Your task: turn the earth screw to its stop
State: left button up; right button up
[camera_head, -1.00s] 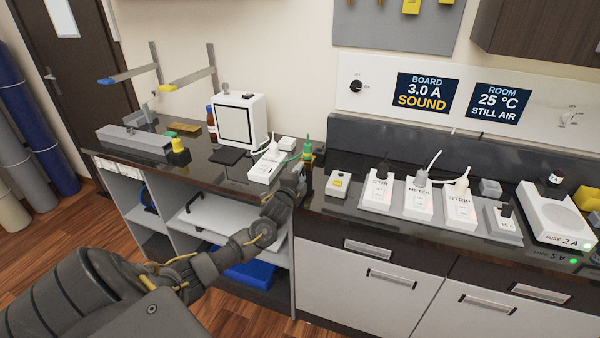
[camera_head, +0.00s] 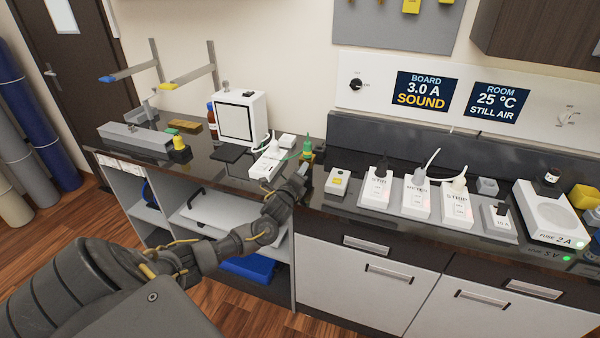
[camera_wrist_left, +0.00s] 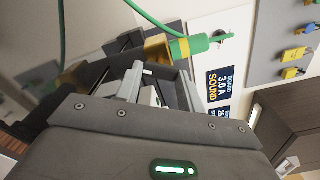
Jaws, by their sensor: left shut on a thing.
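The earth screw (camera_head: 307,156) shows as a small brass-coloured piece under a green plug (camera_head: 307,144) at the front edge of the bench. A green wire runs from the plug to the left. My left gripper (camera_head: 303,169) is at the screw, just below the plug, shut on it; the grip itself is mostly hidden. In the left wrist view the brass piece (camera_wrist_left: 157,48) and green plug (camera_wrist_left: 190,45) lie just beyond my left gripper's fingers (camera_wrist_left: 160,82). My right gripper is not in view.
White strips with plugs (camera_head: 376,186) and a fuse box (camera_head: 549,214) stand to the right. A white instrument (camera_head: 240,118) and dark pad (camera_head: 228,153) stand to the left.

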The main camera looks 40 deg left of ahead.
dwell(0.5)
pick_arm(q)
jog(key=o, duration=1)
jog(key=shift+s, duration=0.1)
jog(key=b+v, duration=0.1)
jog(key=v, duration=0.9)
jog(key=shift+s+b, duration=0.25)
jog(key=shift+b, duration=0.15)
jog(key=shift+d, duration=0.15)
